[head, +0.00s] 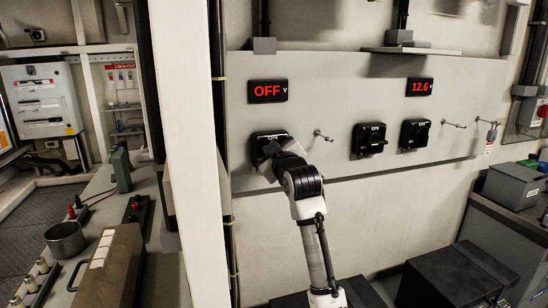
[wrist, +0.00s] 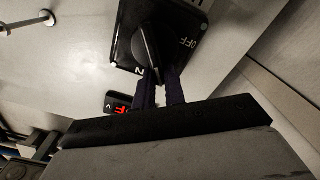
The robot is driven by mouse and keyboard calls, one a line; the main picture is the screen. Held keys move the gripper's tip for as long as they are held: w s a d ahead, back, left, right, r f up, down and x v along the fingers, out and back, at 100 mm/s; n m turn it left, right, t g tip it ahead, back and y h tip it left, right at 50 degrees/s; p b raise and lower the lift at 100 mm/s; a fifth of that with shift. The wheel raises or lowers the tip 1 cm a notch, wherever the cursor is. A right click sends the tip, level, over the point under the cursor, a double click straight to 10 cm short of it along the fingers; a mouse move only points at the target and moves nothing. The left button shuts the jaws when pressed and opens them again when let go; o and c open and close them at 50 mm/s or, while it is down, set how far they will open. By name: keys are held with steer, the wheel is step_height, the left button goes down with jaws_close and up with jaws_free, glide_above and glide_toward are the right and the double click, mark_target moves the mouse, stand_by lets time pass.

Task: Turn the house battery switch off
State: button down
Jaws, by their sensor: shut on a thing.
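Three black rotary switches are on the grey wall panel in the head view. The left switch (head: 258,137) is under a red display (head: 268,91) that reads OFF. My gripper (head: 271,149) is at this switch, and my wrist partly hides it. In the wrist view my gripper (wrist: 159,76) is shut on one end of the black knob (wrist: 147,45). The black switch plate (wrist: 188,18) shows an OFF label and part of another label ending in N. I cannot read which switch is named house battery.
The middle switch (head: 369,139) and right switch (head: 415,134) are on the same panel (head: 340,84). A second display (head: 419,87) reads 12.6. Small hooks (head: 323,136) stick out between switches. A white post (head: 190,150) stands just left of the panel.

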steer(key=n+b, duration=0.2)
steer(key=n, duration=0.1)
steer(key=f+n+b, duration=0.1)
steer(key=n, duration=0.3)
steer(key=a+f+n+b, duration=0.1)
steer(key=n+b, duration=0.1)
steer(key=n, duration=0.2)
steer(key=shift+s+a+f+b, duration=0.1)
steer(key=shift+s+f+b, duration=0.15)
steer(key=shift+b, duration=0.1)
stand_by(0.3)
steer(key=c, duration=1.5)
jaws_free()
steer(key=shift+o, duration=0.2)
steer(key=b+v, duration=0.3)
steer(key=v, duration=1)
steer(key=shift+s, duration=0.35)
